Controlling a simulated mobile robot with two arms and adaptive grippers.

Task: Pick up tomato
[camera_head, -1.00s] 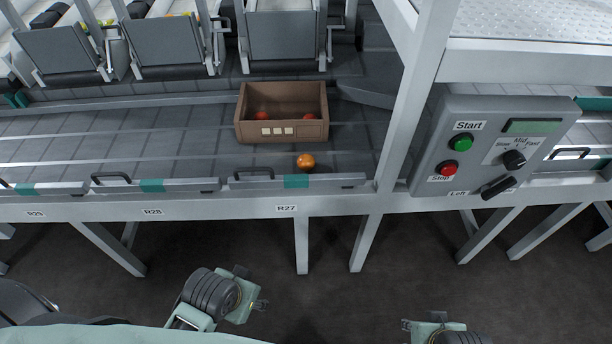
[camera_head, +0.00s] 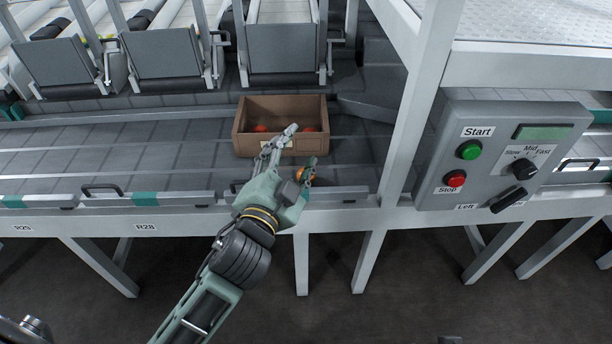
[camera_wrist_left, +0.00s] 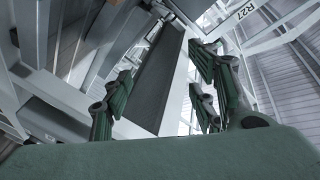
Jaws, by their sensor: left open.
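An orange-red tomato (camera_head: 300,174) lies on the grey belt in front of a brown box, partly hidden behind my left gripper in the head view. My left gripper (camera_head: 300,148) is open, with its fingers spread above and around the tomato's place in the picture; I cannot tell if they touch it. The left gripper's spread fingers (camera_wrist_left: 165,95) also show in the left wrist view, with no tomato visible between them. The brown box (camera_head: 243,146) stands just behind the tomato and holds red tomatoes (camera_head: 262,128). My right gripper is not clearly visible.
A control panel (camera_head: 500,150) with Start and Stop buttons is at the right, beside a grey upright post (camera_head: 412,110). A low front rail (camera_head: 170,199) runs along the belt's edge. Grey chutes (camera_head: 165,55) stand at the back. The belt left of the box is clear.

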